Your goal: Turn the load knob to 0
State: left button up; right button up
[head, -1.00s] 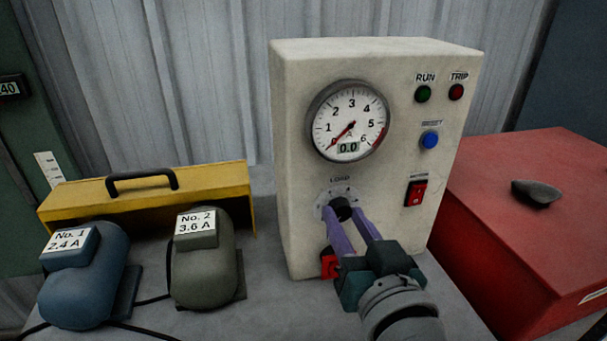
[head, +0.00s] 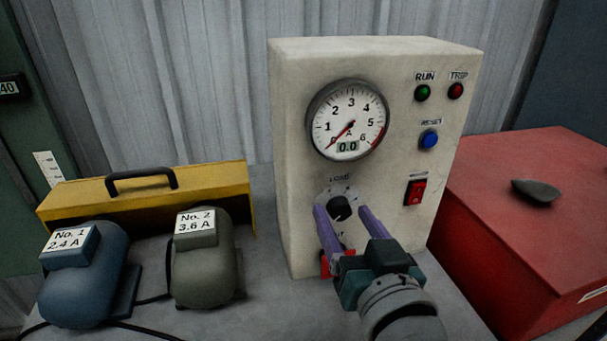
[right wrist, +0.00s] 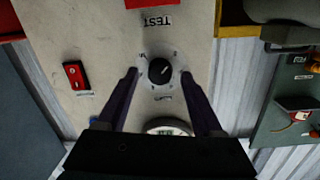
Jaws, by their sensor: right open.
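The black load knob (head: 340,208) sits on its round scale on the front of the cream test box (head: 290,150), below the gauge. My right gripper (head: 342,209) is open, with one purple finger on each side of the knob and a visible gap to it. In the right wrist view the knob (right wrist: 161,71) lies between the spread fingertips (right wrist: 160,74), apart from both. Its pale pointer mark shows there, but the scale figures are too small to read surely. The gauge (head: 348,120) needle is at the low end and its display reads 0.0. My left gripper is not in view.
On the box are a blue reset button (head: 429,139), a red rocker switch (head: 415,193), and green and red lamps. A red terminal (head: 326,268) is partly hidden by my gripper. Two motors (head: 85,275) and a yellow cover (head: 150,195) stand left; a red case (head: 530,220) stands right.

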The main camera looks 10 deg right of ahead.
jog(key=shift+s, duration=0.55)
jog(key=s+p, duration=0.1)
jog(key=s, duration=0.8)
jog(key=shift+r+p, duration=0.35)
jog(key=shift+w, duration=0.1)
